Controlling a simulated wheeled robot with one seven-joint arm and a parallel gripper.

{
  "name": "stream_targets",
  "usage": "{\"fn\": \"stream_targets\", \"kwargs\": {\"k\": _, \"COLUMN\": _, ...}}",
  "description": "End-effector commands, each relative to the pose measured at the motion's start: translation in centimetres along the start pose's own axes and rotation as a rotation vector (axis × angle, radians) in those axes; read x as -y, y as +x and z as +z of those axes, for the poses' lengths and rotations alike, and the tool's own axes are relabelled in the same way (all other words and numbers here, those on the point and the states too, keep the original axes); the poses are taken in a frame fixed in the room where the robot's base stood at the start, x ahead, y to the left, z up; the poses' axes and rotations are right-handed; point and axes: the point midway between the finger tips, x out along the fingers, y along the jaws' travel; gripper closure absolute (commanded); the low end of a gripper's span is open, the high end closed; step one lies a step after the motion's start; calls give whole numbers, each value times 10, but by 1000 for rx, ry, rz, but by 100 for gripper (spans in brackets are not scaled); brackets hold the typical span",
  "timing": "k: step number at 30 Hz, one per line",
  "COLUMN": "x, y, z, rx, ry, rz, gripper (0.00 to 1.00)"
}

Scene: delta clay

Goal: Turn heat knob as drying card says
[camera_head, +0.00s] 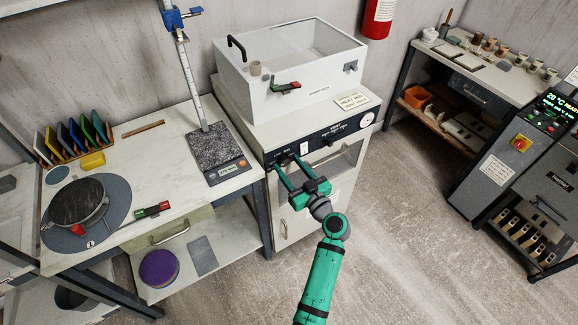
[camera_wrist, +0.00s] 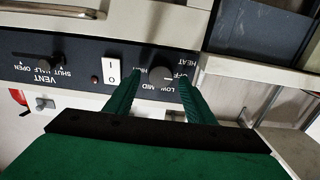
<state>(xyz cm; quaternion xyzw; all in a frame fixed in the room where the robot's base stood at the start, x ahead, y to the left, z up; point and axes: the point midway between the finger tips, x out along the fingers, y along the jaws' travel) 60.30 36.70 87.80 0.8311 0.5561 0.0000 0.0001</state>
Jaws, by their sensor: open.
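The round dark heat knob (camera_wrist: 163,74) sits on the dark control panel in the wrist view. Inverted labels HEAT, OFF, LOW, MID and what looks like HIGH surround it; its pointer direction is hard to tell. My gripper (camera_wrist: 160,82) is open, with one green finger on each side of the knob. Whether the fingers touch it is unclear. In the head view my gripper (camera_head: 288,162) reaches the left part of the panel (camera_head: 345,131), largely covering the knob. The white card (camera_head: 352,101) lies on the cabinet's top; its small print seems to read HEAT: MID.
A workbench with a scale (camera_head: 228,171) adjoins the cabinet on the left. The floor (camera_head: 400,200) to the right is clear.

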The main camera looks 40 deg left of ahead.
Motion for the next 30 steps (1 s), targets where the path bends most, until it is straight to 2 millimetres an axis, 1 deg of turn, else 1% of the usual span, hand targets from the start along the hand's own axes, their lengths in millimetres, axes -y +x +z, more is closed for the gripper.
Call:
{"fn": "stream_targets", "kwargs": {"k": 3, "x": 0, "y": 4, "z": 0, "rx": 1, "ry": 1, "rz": 1, "gripper": 51}}
{"fn": "stream_targets", "kwargs": {"k": 11, "x": 0, "y": 5, "z": 0, "rx": 0, "ry": 1, "rz": 1, "gripper": 51}}
{"fn": "stream_targets", "kwargs": {"k": 12, "x": 0, "y": 5, "z": 0, "rx": 0, "ry": 1, "rz": 1, "gripper": 60}}
{"fn": "stream_targets", "kwargs": {"k": 16, "x": 0, "y": 5, "z": 0, "rx": 0, "ry": 1, "rz": 1, "gripper": 91}}
{"fn": "stream_targets", "kwargs": {"k": 25, "x": 0, "y": 5, "z": 0, "rx": 0, "ry": 21, "rz": 1, "gripper": 91}}
{"fn": "stream_targets", "kwargs": {"k": 30, "x": -1, "y": 5, "z": 0, "rx": 0, "ry": 88, "rz": 1, "gripper": 91}}
